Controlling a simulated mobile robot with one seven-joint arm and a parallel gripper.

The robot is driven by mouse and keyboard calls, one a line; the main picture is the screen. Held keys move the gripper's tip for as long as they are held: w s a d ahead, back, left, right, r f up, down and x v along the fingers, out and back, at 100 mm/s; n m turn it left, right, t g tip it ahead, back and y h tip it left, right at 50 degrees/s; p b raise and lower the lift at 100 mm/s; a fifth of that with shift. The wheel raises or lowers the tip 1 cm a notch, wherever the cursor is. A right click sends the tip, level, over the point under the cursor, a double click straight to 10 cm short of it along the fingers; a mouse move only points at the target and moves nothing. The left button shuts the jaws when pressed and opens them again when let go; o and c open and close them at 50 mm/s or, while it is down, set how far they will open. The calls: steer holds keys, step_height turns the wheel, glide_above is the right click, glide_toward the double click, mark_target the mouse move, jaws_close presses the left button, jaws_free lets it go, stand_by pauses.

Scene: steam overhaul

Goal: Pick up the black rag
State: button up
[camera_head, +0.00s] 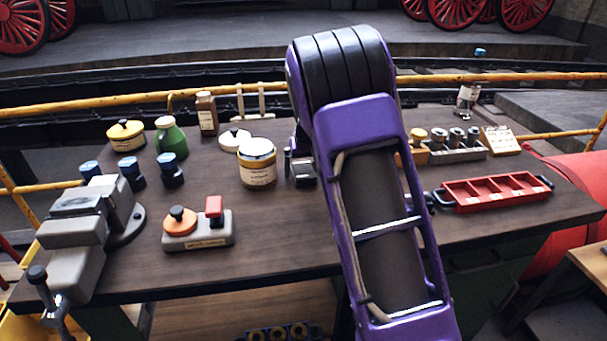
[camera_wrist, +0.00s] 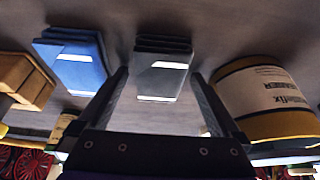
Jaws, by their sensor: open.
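The black rag (camera_wrist: 163,68) is a dark, folded stack with a pale label, lying on the workbench in the wrist view. In the head view it shows as a small dark block (camera_head: 303,172) just left of my arm. My gripper (camera_wrist: 160,76) is open and empty, with one finger on each side of the rag's near end. I cannot tell whether the fingers touch it.
A blue folded rag (camera_wrist: 76,62) lies left of the black one in the wrist view, and a cream tin (camera_wrist: 262,98) stands close on the right. The bench (camera_head: 285,240) is clear in front. A red tray (camera_head: 495,191) sits right, a vise (camera_head: 85,215) left.

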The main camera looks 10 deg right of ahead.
mark_target(304, 170)
steer(key=shift+f, duration=0.15)
steer(key=c, duration=1.3)
step_height(304, 170, up, 11)
steer(key=p, duration=0.1)
steer(key=shift+f, duration=0.2)
steer(key=o, duration=0.7)
steer(key=shift+p, duration=0.3)
steer(key=c, duration=0.5)
steer(key=shift+a+r, duration=0.1)
